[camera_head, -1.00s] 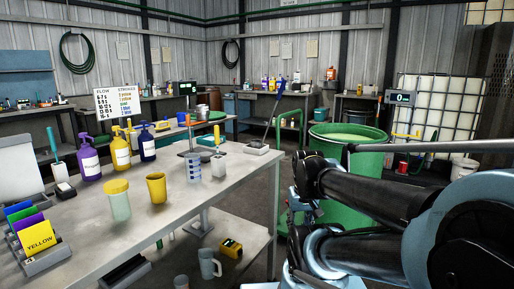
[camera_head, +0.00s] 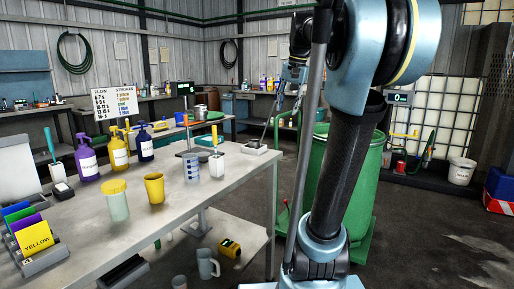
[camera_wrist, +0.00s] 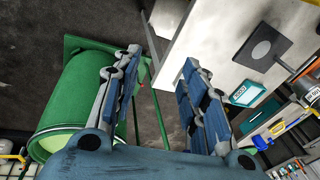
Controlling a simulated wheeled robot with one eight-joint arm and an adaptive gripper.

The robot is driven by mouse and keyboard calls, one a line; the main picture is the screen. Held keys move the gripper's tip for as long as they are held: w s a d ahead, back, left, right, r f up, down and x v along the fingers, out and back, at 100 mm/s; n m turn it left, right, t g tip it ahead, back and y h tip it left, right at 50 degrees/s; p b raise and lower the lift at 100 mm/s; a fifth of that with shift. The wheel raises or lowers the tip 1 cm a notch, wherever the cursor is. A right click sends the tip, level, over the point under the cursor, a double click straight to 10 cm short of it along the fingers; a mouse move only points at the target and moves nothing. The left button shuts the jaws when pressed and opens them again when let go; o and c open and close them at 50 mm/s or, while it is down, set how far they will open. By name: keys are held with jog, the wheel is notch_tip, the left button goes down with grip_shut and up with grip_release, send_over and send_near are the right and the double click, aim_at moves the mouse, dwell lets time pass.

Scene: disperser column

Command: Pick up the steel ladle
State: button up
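I cannot clearly pick out the steel ladle in either view. My gripper (camera_wrist: 160,62) is open and empty in the wrist view, its two fingers apart. Between and beyond the fingertips are the pale table edge and the dark floor. In the head view my gripper (camera_head: 288,82) is raised beyond the far right end of the bench (camera_head: 150,215), partly behind my arm. A slim dark rod rises beside a small flat device (camera_head: 255,148) with a dark plate at that bench end; its upper part is hidden near my gripper.
A green drum (camera_head: 360,180) stands right of the bench, partly hidden by my arm; it also shows in the wrist view (camera_wrist: 85,95). Pump bottles (camera_head: 118,152), a yellow cup (camera_head: 154,188) and a white container (camera_head: 216,166) stand on the bench. Floor at right is open.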

jog(key=w+d+r+m+y, duration=0.1)
jog(key=w+d+r+m, duration=0.25)
jog(key=w+r, duration=1.35)
jog(key=shift+m, duration=0.45)
jog(key=x, duration=1.6)
jog(key=shift+s+a, duration=0.25)
jog(key=shift+a, duration=0.1)
grip_shut()
